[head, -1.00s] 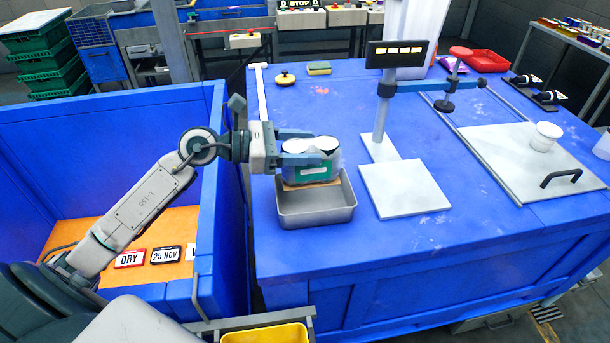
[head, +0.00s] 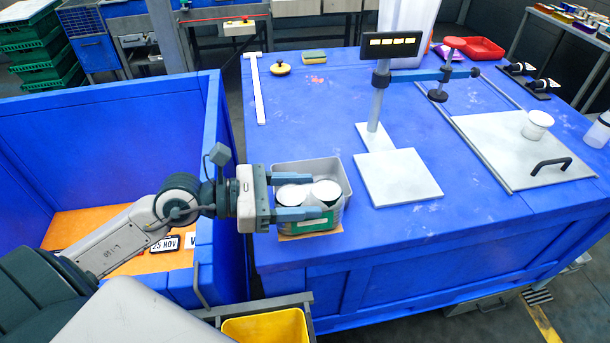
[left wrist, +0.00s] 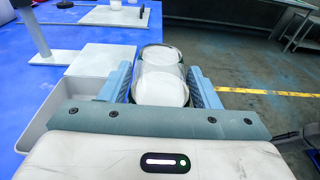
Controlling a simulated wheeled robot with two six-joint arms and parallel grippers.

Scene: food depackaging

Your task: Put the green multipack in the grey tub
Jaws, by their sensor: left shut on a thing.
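The green multipack (head: 326,222) is a clear-wrapped pack of white-lidded tins with a green label and a brown card base. My left gripper (head: 315,196) is shut on it, one finger on each side. The pack also shows between the fingers in the left wrist view (left wrist: 160,85). The grey tub (head: 318,166) is on the blue table. In the head view the pack and gripper cover the tub's near part. In the left wrist view the tub (left wrist: 42,128) lies left of the pack, with floor to the right. My right gripper is not in view.
A white scale plate (head: 398,180) with a display post stands right of the tub. Behind are a yellow-knobbed disc (head: 280,69), a sponge (head: 314,57) and a white strip (head: 258,95). A board with a black handle (head: 545,165) lies at the right. A blue-walled bin (head: 110,140) is at the left.

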